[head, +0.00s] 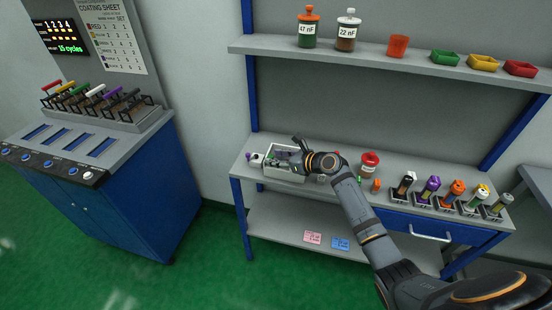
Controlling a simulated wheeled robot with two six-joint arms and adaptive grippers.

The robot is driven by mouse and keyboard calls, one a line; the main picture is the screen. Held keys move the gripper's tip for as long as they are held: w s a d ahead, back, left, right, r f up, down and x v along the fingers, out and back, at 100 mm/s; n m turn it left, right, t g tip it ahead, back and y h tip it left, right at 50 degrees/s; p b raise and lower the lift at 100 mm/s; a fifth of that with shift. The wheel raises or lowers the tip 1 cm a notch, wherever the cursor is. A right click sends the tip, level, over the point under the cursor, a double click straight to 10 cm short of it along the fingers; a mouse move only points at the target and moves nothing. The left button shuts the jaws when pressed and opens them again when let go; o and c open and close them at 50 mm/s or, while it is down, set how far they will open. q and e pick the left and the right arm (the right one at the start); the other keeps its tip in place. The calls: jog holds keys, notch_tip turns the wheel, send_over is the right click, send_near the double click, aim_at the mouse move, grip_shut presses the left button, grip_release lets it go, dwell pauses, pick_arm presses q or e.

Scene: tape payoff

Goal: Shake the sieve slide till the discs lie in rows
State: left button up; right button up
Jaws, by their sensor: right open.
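My right gripper (295,152) is open at the left end of the workbench, over a pale open tray (284,177). The gripper and its wrist cover part of the tray. Small dark and green items show inside the tray, too small to make out. I cannot tell whether the fingers touch anything. I cannot pick out the sieve slide or any discs for sure. My left gripper is out of view.
A red-lidded jar (370,164) and a row of upright coloured tools stand right of the tray on the workbench (400,216). The shelf (375,54) above holds jars and coloured bins. A blue cabinet (135,200) with coloured-handled tools stands left, with green floor between.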

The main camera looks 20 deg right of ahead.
jog(key=shift+w+a+f, duration=0.1)
jog(key=shift+w+a, duration=0.05)
jog(key=shift+c, duration=0.3)
grip_shut()
